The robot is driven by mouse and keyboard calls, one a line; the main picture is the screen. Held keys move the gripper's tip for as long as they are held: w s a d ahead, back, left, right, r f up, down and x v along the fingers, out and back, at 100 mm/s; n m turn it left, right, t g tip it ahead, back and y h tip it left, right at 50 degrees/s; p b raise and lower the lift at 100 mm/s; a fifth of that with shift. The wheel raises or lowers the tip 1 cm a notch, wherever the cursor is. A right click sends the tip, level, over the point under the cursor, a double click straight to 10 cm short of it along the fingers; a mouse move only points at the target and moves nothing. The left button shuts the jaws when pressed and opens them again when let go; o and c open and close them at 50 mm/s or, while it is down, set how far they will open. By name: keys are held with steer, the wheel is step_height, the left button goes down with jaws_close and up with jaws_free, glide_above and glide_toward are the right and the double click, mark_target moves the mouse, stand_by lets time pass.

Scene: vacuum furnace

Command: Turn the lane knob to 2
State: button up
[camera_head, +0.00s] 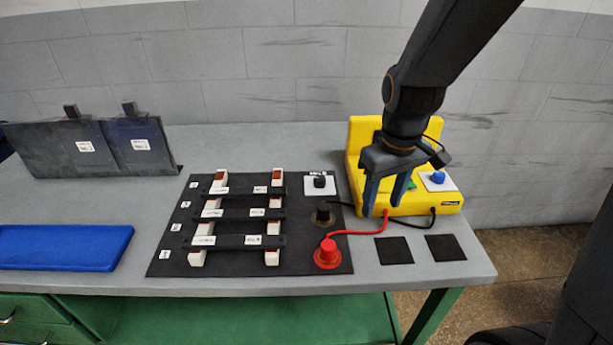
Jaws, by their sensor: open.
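A small black knob (320,181) stands on a white plate at the upper right of the black board (160,263); its label is too small to read. A blue knob (438,177) sits on a white plate on the yellow instrument (357,135). I cannot read which of the two is marked as the lane knob, nor their settings. My gripper (384,197) points down, open and empty, in front of the yellow instrument, left of the blue knob and right of the black knob. It hides part of the instrument and of a green button (411,185).
A red plug (328,254) and a black plug (323,213) on cables stand on the board. Several dark bars lie across two white rails at left. Two black squares lie near the table's right edge. A blue tray (65,247) and dark panels (60,150) stand at left.

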steer(key=w+a+n, duration=0.5)
steer(key=w+n, duration=0.4)
steer(key=w, duration=0.3)
steer(key=n+g, duration=0.2)
steer(key=n, duration=0.8)
glide_above(320, 178)
steer(key=shift+w+a+f+p, duration=0.15)
steer(key=shift+f+p, duration=0.3)
steer(key=shift+f, duration=0.65)
step_height(320, 178, down, 7)
steer(key=p, duration=0.2)
steer(key=shift+f+p, duration=0.15)
steer(key=shift+p, duration=0.15)
steer(key=c, duration=1)
steer(key=shift+c, duration=0.2)
